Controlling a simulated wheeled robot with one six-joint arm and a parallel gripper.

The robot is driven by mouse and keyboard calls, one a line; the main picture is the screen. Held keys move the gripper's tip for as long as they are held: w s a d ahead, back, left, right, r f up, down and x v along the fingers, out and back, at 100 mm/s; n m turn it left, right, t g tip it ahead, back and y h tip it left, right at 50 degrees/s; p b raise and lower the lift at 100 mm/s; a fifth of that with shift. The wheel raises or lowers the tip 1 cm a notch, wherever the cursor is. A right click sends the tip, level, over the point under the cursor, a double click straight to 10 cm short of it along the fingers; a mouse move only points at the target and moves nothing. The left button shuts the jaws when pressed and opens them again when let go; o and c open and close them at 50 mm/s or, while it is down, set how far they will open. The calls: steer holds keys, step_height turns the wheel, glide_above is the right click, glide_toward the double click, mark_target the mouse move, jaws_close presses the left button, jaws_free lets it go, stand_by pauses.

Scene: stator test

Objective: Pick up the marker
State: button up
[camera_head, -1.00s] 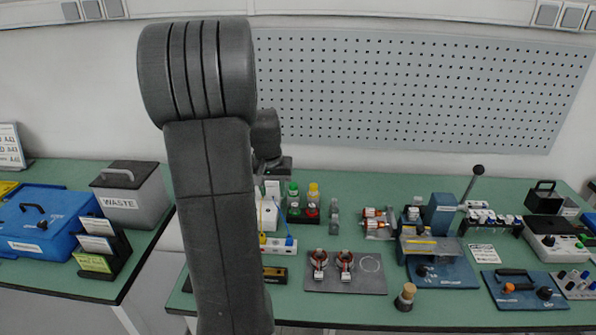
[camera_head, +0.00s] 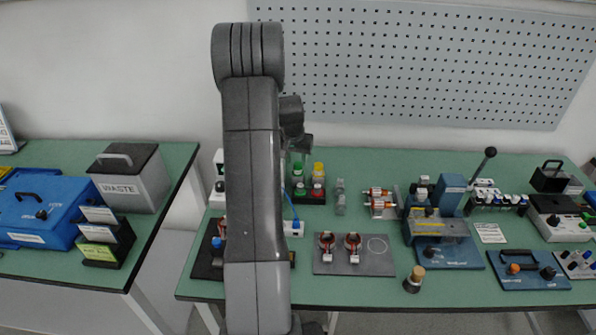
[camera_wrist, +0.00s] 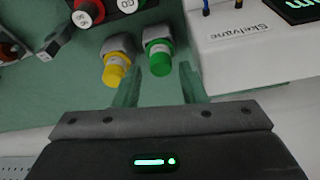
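I cannot make out a marker in either view; part of the bench is hidden behind my arm in the head view. My gripper (camera_wrist: 160,68) shows in the wrist view with its two greenish fingers apart and nothing held between them. Just beyond the fingertips are a yellow-capped bottle (camera_wrist: 116,68) and a green-capped bottle (camera_wrist: 160,58). In the head view, my gripper is above the rear of the bench, near the green-capped bottle (camera_head: 298,170) and the yellow-capped bottle (camera_head: 318,170).
A white instrument labelled Skelvane (camera_wrist: 250,30) stands right of the fingers in the wrist view. In the head view, a grey mat (camera_head: 378,268) holds two copper-wound stators. A grey WASTE bin (camera_head: 140,185) stands on the left bench.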

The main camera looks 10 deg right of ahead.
mark_target(297, 165)
steer(key=shift+w+p+x, duration=0.2)
steer(key=shift+p+x, duration=0.3)
steer(key=shift+x, duration=0.8)
steer(key=shift+w+p+x, duration=0.15)
steer(key=shift+p+x, duration=0.3)
steer(key=shift+x, duration=0.9)
steer(key=shift+d+r, duration=0.1)
steer(key=shift+d, duration=0.05)
steer(key=c, duration=0.8)
